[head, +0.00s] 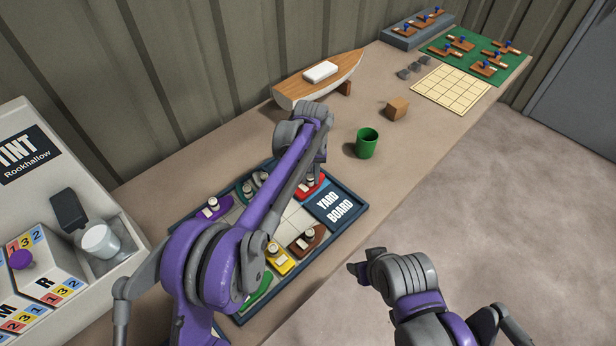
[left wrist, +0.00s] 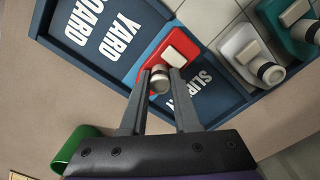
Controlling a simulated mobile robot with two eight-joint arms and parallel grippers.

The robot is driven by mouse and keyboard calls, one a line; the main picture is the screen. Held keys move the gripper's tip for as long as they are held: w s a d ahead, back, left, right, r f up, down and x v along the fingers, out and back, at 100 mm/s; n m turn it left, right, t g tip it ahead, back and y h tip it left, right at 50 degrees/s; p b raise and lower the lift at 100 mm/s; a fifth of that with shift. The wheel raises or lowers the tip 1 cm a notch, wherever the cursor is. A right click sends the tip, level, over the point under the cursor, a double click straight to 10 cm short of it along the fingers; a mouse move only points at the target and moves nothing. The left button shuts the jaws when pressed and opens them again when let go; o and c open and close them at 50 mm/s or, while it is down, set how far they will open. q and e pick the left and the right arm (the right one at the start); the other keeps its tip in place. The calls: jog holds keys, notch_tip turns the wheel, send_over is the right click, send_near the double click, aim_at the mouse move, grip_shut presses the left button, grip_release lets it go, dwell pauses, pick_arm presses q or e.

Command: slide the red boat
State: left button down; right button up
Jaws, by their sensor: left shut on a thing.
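The red boat (head: 309,186) lies on the yard board (head: 355,209) at its far side, partly behind my left arm in the head view. The boat's red hull and white block (left wrist: 181,45) show just beyond the fingers. In the head view the left fingertips are mostly hidden by the wrist. My right gripper (head: 362,268) hangs off the table's front edge, away from the board; its jaw opening is unclear.
Purple (head: 212,209), yellow (head: 279,258), brown (head: 306,242) and green boats share the board, with teal and grey-white ones at the far side. A green cup (head: 367,143), wooden block (head: 397,108) and model hull (head: 318,80) stand beyond. A tint machine (head: 40,220) is at left.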

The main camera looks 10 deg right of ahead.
aim_at(312, 175)
pick_arm(q)
jog(key=shift+w+d+r, duration=0.1)
jog(key=shift+d, duration=0.05)
jog(key=c, duration=1)
grip_release()
jog(key=o, duration=0.4)
jog(key=shift+w+d, duration=0.1)
jog(key=shift+d, duration=0.05)
jog(key=shift+c, duration=0.2)
notch_tip(312, 175, up, 11)
jog(key=shift+p, duration=0.3)
